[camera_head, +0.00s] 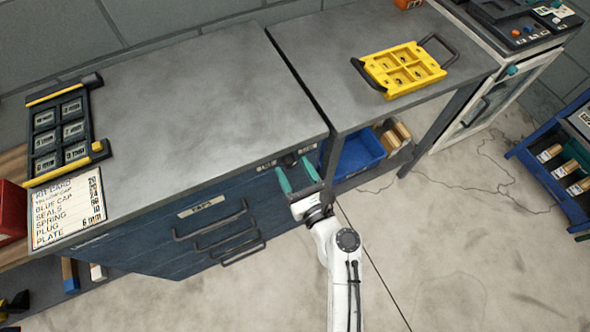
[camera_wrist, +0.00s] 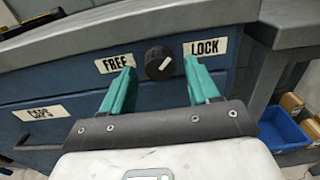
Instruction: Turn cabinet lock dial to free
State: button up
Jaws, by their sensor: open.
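The lock dial (camera_wrist: 159,63) is a round black knob on the blue cabinet front, just below the grey top. A FREE label (camera_wrist: 116,64) is on its left and a LOCK label (camera_wrist: 205,47) on its right. A light mark on the knob appears to point toward the right, LOCK side. My gripper (camera_wrist: 159,85) has two green fingers, open, one on each side of the dial in the wrist view. Contact with the dial cannot be told. In the head view my gripper (camera_head: 298,174) is at the cabinet's right front corner, and the dial is partly hidden there.
The cabinet has several drawers with bar handles, one labelled CAPS (camera_wrist: 40,113). The grey worktop edge overhangs above the dial. A blue bin (camera_head: 359,154) stands on the shelf to the right. A yellow mould tray (camera_head: 404,88) lies on the right bench. Floor in front is clear.

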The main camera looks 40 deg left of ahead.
jog(key=c, duration=1)
jog(key=shift+c, duration=0.2)
jog(key=shift+n, duration=0.3)
jog(key=n+b, duration=0.2)
jog(key=n, duration=0.1)
jog(key=shift+w+f+n+b, duration=0.15)
jog(key=shift+n+b, duration=0.15)
jog(key=shift+b, duration=0.05)
jog(key=n+b, duration=0.3)
jog(key=n, duration=0.2)
jog(key=n+b, duration=0.3)
jog(key=n, duration=0.2)
jog(key=shift+r+n+b, duration=0.25)
jog(key=shift+n+b, duration=1)
jog(key=shift+n, duration=0.55)
